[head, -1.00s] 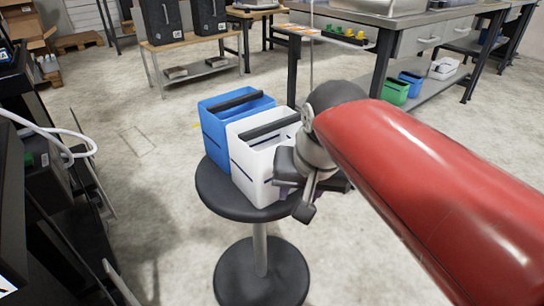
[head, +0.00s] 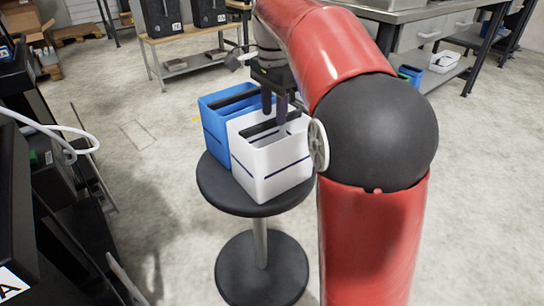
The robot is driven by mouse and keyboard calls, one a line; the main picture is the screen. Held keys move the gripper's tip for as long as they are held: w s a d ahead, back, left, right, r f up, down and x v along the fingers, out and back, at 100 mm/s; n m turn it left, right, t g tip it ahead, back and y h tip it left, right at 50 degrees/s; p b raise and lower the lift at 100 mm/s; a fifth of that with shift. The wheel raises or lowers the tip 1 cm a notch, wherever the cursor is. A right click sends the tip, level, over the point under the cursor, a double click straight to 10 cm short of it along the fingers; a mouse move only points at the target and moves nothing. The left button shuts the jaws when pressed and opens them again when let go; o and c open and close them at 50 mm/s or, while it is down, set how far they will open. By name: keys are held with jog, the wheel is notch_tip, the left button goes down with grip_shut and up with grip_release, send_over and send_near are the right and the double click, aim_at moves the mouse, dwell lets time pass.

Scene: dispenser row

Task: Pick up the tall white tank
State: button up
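The white tank (head: 272,168), a box with an open top, a dark bar across it and a dark line round its side, stands upright on the round black stool (head: 225,195). My gripper (head: 275,115) is above it, pointing down, with two dark fingers spread apart and nothing seen between them. The fingertips are at the tank's top opening, close to the bar. I cannot tell whether they touch it or straddle it.
A blue tank (head: 213,133) with a dark bar stands right against the white one, behind and left. Dark equipment with a white hose (head: 60,132) lines the left side. A wooden bench (head: 185,45) and a grey workbench (head: 430,14) are farther back. Open floor surrounds the stool.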

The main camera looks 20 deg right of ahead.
aim_at(272, 119)
jog(key=f, duration=0.4)
jog(key=shift+s+a+b, duration=0.35)
jog(key=shift+f, duration=0.5)
grip_shut()
jog(key=shift+r, duration=0.1)
dwell(0.5)
